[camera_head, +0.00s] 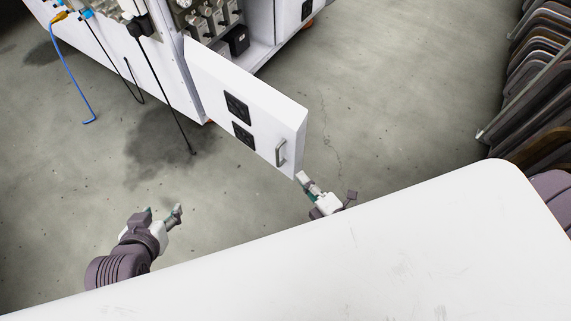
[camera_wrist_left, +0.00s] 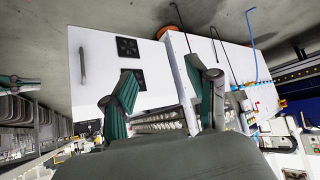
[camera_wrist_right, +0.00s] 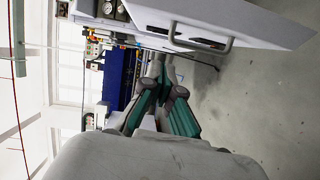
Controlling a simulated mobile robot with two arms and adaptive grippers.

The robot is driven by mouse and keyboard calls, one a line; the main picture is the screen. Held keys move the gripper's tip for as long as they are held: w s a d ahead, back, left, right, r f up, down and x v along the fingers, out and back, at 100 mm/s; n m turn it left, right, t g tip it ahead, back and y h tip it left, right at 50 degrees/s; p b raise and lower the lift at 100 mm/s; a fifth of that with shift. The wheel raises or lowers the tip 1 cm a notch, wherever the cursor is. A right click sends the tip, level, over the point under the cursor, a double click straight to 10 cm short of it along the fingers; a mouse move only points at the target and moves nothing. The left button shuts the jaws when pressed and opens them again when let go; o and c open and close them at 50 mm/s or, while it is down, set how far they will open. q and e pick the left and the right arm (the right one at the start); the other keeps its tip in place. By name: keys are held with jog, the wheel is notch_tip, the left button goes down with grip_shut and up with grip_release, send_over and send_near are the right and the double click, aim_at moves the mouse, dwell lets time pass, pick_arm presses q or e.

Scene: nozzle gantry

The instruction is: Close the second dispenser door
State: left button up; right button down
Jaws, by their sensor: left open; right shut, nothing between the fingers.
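A white dispenser door (camera_head: 245,105) stands swung open from the white cabinet, with two black vents and a grey handle (camera_head: 281,153) near its outer edge. It also shows in the left wrist view (camera_wrist_left: 105,60) and, at the top, in the right wrist view (camera_wrist_right: 250,18). My right gripper (camera_head: 304,181) is shut and empty, just below the door's outer end near the handle; contact cannot be told. My left gripper (camera_head: 163,213) is open and empty, over the floor to the left of the door and apart from it.
The white cabinet (camera_head: 165,75) holds gauges and valves in its open bay (camera_head: 215,20). A blue hose (camera_head: 72,85) and black cables hang at its left. Stacked panels (camera_head: 540,70) stand at the right. A white surface (camera_head: 400,240) fills the foreground. Floor is clear between.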

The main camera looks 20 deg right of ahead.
aim_at(289, 143)
pick_arm(q)
jog(key=w+d+r+t+h+b, duration=0.1)
jog(key=w+r+t, duration=0.2)
jog(key=r, duration=0.3)
jog(key=w+d+r+t+h+b, duration=0.1)
jog(key=w+d+r+t+b, duration=0.1)
jog(key=r+t, duration=0.3)
jog(key=shift+w+r+h, duration=0.3)
jog(key=shift+w+r, duration=0.1)
jog(key=shift+r, duration=0.3)
pick_arm(e)
jog(key=shift+n+t+y, duration=0.3)
jog(key=shift+n+t, duration=0.1)
jog(key=shift+n, duration=0.1)
jog(key=shift+w+a+r, duration=0.1)
jog(key=shift+w+r, duration=0.1)
jog(key=shift+w, duration=1.7)
jog(key=shift+w+d+r, duration=0.1)
jog(key=shift+w+r, duration=0.1)
jog(key=shift+w, duration=1.75)
jog(key=shift+w+a+r, duration=0.1)
jog(key=shift+w+r, duration=0.1)
jog(key=shift+w, duration=1.7)
